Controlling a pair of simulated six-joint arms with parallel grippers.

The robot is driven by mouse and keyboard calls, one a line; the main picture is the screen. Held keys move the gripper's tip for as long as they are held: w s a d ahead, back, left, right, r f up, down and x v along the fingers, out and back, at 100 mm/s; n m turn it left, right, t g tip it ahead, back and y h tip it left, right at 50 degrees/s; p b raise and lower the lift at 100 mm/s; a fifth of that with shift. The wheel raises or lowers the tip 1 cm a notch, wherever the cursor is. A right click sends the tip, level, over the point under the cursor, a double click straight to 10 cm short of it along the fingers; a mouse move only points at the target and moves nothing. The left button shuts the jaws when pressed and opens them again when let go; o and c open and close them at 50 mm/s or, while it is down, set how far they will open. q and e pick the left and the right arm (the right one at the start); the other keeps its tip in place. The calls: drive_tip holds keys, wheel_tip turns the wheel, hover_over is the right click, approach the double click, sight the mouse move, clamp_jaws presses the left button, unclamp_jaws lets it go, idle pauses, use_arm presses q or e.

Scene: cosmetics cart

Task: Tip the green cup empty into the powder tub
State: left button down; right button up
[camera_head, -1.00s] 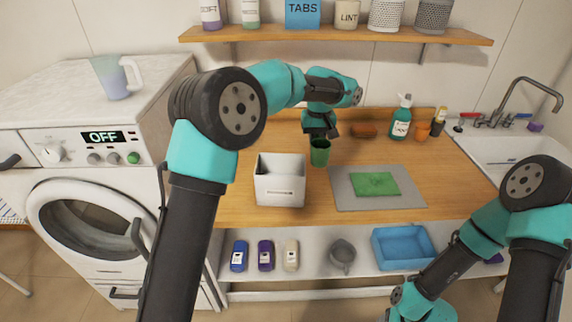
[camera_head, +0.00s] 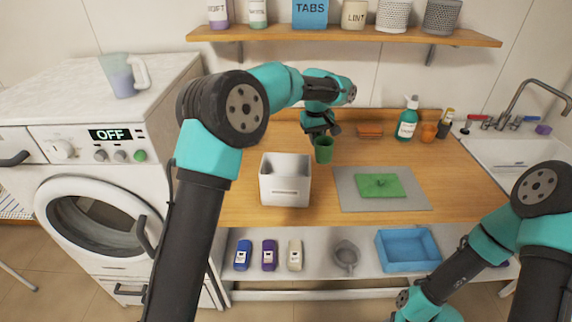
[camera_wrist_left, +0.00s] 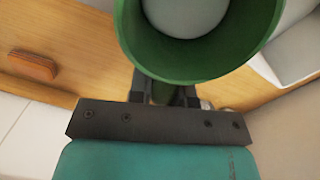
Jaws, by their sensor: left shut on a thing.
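The green cup (camera_head: 324,150) is upright at the far side of the wooden counter, behind and right of the white powder tub (camera_head: 285,187). My left gripper (camera_head: 323,135) is shut on the cup near its top, from behind. Whether the cup's base touches the counter is hard to tell. In the left wrist view the cup's round green rim (camera_wrist_left: 200,70) fills the top centre, with a pale grey surface inside it. The tub is open at the top; its inside is only partly visible. My right arm is at the lower right and its gripper is not visible.
A grey mat (camera_head: 350,203) with a green cloth (camera_head: 380,185) lies right of the tub. A shelf (camera_head: 345,36) hangs above. The counter left of the tub is clear.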

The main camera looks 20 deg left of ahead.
use_arm(q)
drive_tip(key=r, duration=0.1)
drive_tip(key=r+h, duration=0.1)
drive_tip(key=r, duration=0.1)
drive_tip(key=shift+s+a, duration=0.2)
drive_tip(key=shift+a, duration=0.15)
drive_tip(key=a+t+h, duration=0.1)
drive_tip(key=h, duration=0.1)
drive_tip(key=s+a+t+h, duration=0.1)
drive_tip(key=h, duration=0.1)
drive_tip(key=s+a+t+h, duration=0.1)
drive_tip(key=a+h, duration=0.1)
drive_tip(key=shift+f+t, duration=0.3)
drive_tip(key=shift+t, duration=0.1)
drive_tip(key=shift+r+t+h, duration=0.25)
drive_tip(key=shift+t+h, duration=0.15)
drive_tip(key=shift+h, duration=0.6)
drive_tip(key=shift+s+f+t+h, duration=0.15)
drive_tip(key=shift+t+h, duration=0.1)
drive_tip(key=shift+h, duration=0.25)
drive_tip(key=shift+w+f+t+h, duration=0.15)
drive_tip(key=shift+t+h, duration=0.1)
drive_tip(key=shift+h, duration=0.25)
drive_tip(key=shift+s+a+r+h, duration=0.1)
drive_tip(key=shift+r+h, duration=0.05)
drive_tip(key=shift+h, duration=0.25)
